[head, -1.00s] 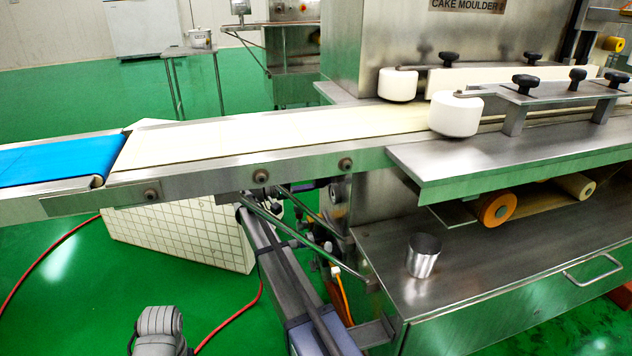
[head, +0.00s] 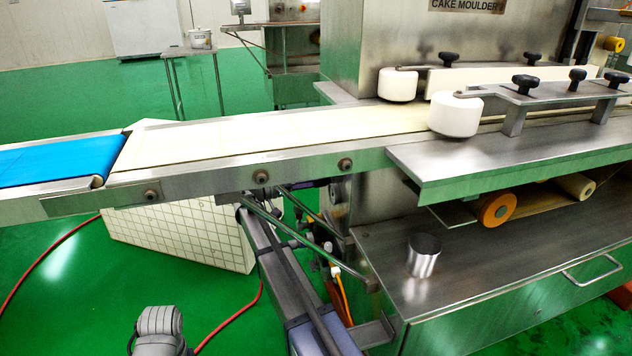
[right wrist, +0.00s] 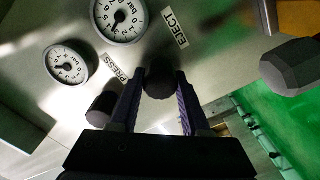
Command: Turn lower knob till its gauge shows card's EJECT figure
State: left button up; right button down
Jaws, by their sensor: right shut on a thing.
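In the right wrist view, my right gripper (right wrist: 158,88) is shut on a dark round knob (right wrist: 160,84), with one finger on each side of it. A white round gauge (right wrist: 122,17) marked in bar sits above, beside the EJECT label (right wrist: 174,27); its top is cut off and its needle points down-left, but the figure is too small to read surely. A second gauge (right wrist: 68,65) sits to the left near the PRESS label (right wrist: 115,67). Another dark knob (right wrist: 103,107) is partly behind the left finger. No card is readable. My left gripper is not seen.
A dark faceted knob-like part (right wrist: 292,67) stands at the right of the wrist view. In the head view, the conveyor (head: 240,135) crosses above the panel area. A steel cup (head: 424,256) stands on the lower machine cover (head: 480,275). A red hose (head: 232,318) lies on the green floor.

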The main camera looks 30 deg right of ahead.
jog(key=shift+c, duration=1.9)
grip_release()
jog(key=v, duration=0.8)
